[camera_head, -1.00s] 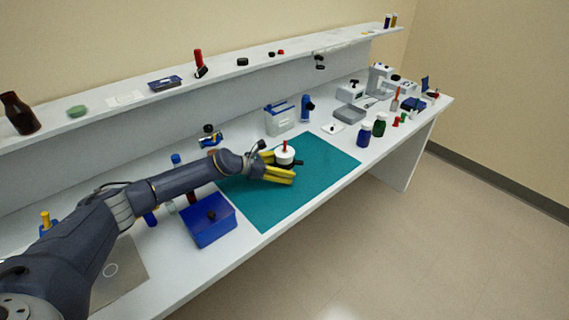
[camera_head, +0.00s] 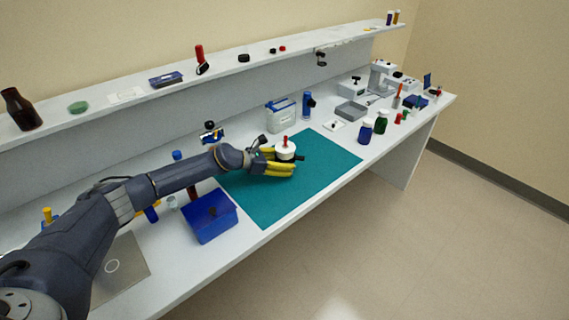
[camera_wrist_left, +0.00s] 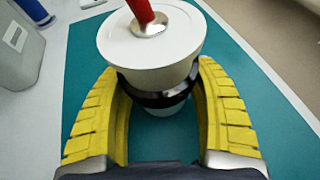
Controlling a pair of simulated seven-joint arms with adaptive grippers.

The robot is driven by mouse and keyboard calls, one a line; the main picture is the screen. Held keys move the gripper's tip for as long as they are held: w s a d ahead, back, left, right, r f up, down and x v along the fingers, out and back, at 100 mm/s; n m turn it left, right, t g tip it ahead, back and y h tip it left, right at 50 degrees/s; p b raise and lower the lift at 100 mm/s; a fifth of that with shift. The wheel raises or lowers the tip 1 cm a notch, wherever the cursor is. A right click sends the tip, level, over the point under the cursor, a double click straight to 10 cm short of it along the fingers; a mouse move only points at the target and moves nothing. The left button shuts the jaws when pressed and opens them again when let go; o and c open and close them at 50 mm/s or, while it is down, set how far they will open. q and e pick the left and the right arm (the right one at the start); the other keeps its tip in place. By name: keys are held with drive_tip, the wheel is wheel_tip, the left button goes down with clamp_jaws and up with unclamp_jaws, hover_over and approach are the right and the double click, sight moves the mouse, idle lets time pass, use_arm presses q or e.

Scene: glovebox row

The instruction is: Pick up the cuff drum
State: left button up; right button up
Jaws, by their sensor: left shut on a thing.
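The cuff drum (camera_head: 285,152) is a white drum with a red post on its flat top and a dark band around its lower part. It is over the teal mat (camera_head: 310,180). My left gripper (camera_head: 288,164) has its yellow fingers shut on it from the left. In the left wrist view the drum (camera_wrist_left: 150,45) sits between the two curved fingers, which meet the dark band. It looks about upright. I cannot tell whether its base touches the mat. My right gripper is not in view.
A blue box (camera_head: 209,216) stands near the front edge, left of the mat. A white and blue container (camera_head: 281,116) and a blue bottle (camera_head: 307,104) stand behind the mat. Blue (camera_head: 366,131) and green (camera_head: 381,122) jars stand to its right. The mat's front part is clear.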

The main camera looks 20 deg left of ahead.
use_arm(q)
wheel_tip(320, 180, up, 19)
drive_tip(key=shift+f, duration=8.65)
drive_tip(key=shift+f, duration=1.1)
